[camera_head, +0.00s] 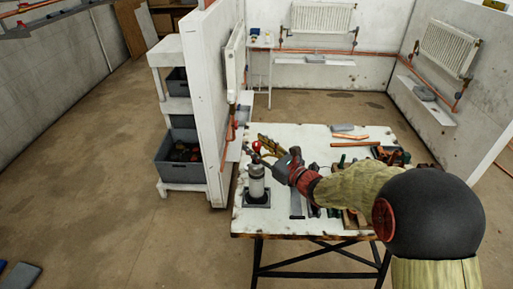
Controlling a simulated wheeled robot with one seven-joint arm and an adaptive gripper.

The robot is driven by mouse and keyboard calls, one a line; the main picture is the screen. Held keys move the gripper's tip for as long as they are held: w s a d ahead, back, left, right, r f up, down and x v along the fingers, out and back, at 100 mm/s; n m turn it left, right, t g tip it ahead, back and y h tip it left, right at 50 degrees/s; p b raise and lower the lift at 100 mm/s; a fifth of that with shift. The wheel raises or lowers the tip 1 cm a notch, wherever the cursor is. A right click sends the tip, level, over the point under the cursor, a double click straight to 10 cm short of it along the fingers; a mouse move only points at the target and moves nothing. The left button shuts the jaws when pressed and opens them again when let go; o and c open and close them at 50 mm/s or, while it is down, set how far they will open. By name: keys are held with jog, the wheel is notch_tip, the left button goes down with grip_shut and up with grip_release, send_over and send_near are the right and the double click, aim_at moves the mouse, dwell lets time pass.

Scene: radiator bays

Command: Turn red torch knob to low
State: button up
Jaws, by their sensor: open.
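The torch (257,185) is a grey cylinder standing upright on a dark square base near the left front of the white table (262,225). Its red knob (256,146) shows at the top as a small round red spot. The knob's setting is too small to read. My gripper (268,159) reaches in from the right, just beside and slightly below the knob. It is open, and nothing shows between its fingers. I cannot tell whether a finger touches the torch.
Tools and copper pipes (355,143) lie on the table's back and right side, partly hidden by my arm. A white partition (210,100) stands close to the table's left. A shelf with grey crates (182,175) is beyond it.

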jog(key=shift+c, duration=1.4)
jog(key=c, duration=0.7)
grip_shut()
